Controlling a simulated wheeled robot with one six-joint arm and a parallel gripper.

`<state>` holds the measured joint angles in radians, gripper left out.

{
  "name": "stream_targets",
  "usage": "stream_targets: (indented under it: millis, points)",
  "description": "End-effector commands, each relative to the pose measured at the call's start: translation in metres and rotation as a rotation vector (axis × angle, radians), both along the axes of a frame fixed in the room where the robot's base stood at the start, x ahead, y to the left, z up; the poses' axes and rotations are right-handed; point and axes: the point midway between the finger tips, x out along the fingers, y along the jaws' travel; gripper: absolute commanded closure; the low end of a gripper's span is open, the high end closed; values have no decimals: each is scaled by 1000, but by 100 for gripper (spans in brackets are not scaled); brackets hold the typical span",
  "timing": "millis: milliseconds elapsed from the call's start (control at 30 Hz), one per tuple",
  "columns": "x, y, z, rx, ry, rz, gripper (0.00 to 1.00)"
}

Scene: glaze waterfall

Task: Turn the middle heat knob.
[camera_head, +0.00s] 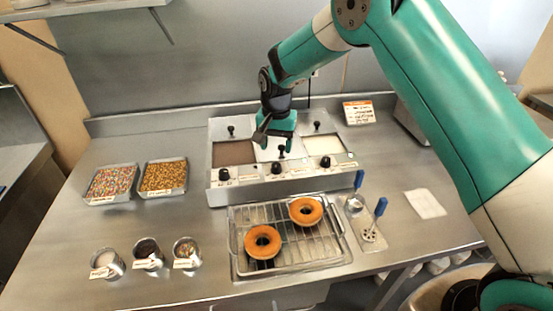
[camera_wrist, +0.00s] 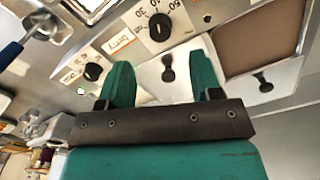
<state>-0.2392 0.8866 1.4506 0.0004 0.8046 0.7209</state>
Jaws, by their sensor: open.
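The middle heat knob (camera_head: 277,167) is a round black knob on the front panel of the glaze unit (camera_head: 300,184). My gripper (camera_head: 278,140) is above the unit, over the middle well and behind the knob row. In the wrist view my gripper (camera_wrist: 163,82) has its two green fingers apart with nothing between them. The knob lies beyond the fingertips and is not touched.
A left knob (camera_head: 224,174) and a right knob (camera_head: 325,162) flank it. Black lid handles (camera_wrist: 167,68) rise near the fingers. A wire rack (camera_head: 290,245) with two donuts stands in front. Topping trays (camera_head: 163,176) and cups (camera_head: 147,253) are at left, blue-handled tools (camera_head: 380,207) at right.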

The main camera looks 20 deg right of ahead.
Motion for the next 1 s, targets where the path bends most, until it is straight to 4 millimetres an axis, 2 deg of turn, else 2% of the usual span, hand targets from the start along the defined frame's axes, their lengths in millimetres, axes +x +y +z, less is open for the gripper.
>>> stream_targets:
  millis: [200,400,767,867,1000]
  points:
    - [-1,0,-43,-1,5,1,41]
    - [0,0,-67,0,1,2,41]
    - [0,1,-74,0,0,2,41]
    - [0,1,-74,0,0,2,59]
    - [0,0,-74,1,0,2,90]
